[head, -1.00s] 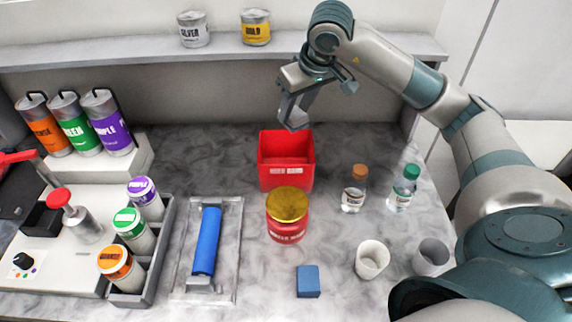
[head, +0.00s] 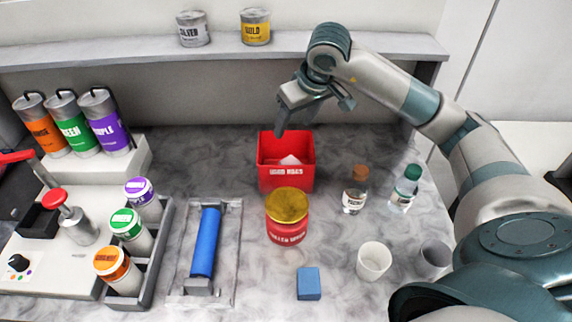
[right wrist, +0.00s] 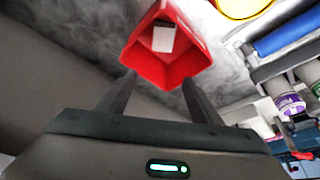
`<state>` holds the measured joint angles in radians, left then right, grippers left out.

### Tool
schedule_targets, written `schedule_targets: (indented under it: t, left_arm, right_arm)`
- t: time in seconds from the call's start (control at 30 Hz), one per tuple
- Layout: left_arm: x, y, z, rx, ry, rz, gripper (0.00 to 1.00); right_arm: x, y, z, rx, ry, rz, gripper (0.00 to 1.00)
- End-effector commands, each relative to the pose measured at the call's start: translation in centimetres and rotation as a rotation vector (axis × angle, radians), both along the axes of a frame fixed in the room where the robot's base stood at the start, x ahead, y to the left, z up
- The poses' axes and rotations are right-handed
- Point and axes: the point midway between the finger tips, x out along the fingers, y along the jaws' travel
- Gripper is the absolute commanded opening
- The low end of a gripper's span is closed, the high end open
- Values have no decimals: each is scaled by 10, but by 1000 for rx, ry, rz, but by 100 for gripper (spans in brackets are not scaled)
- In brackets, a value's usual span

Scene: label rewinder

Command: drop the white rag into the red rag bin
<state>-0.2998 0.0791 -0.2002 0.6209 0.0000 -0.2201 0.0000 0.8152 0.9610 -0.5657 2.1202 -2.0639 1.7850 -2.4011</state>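The red rag bin (head: 286,177) stands on the table in the middle of the head view, with a white label on its front. The white rag (head: 290,160) lies inside it. In the right wrist view the rag (right wrist: 163,38) also shows inside the red bin (right wrist: 190,62). My right gripper (head: 279,130) is above the bin's back edge in the head view. Its two fingers (right wrist: 160,82) are spread apart with nothing between them. My left gripper is not in view.
A red jar with a gold lid (head: 287,215) stands in front of the bin. Two bottles (head: 355,190) and two cups (head: 373,261) are to the right. A blue roller (head: 206,243) and a blue block (head: 308,283) are near the front. A shelf (head: 130,50) runs behind.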

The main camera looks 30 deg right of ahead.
Motion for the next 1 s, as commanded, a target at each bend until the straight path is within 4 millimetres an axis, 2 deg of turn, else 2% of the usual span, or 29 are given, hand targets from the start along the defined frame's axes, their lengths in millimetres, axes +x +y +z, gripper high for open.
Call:
schedule_targets:
  t: [0.27, 0.47, 0.67, 1.0]
  left_arm:
    - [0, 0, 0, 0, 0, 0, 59]
    - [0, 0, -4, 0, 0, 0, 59]
    - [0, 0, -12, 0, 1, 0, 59]
    - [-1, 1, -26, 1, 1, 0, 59]
  right_arm:
    - [0, 0, 1, 0, 0, 0, 59]
    - [-3, -1, 9, -1, -2, -2, 59]
    - [-12, -1, 29, -2, -4, 0, 59]
    - [-32, -2, 79, -1, -6, 1, 59]
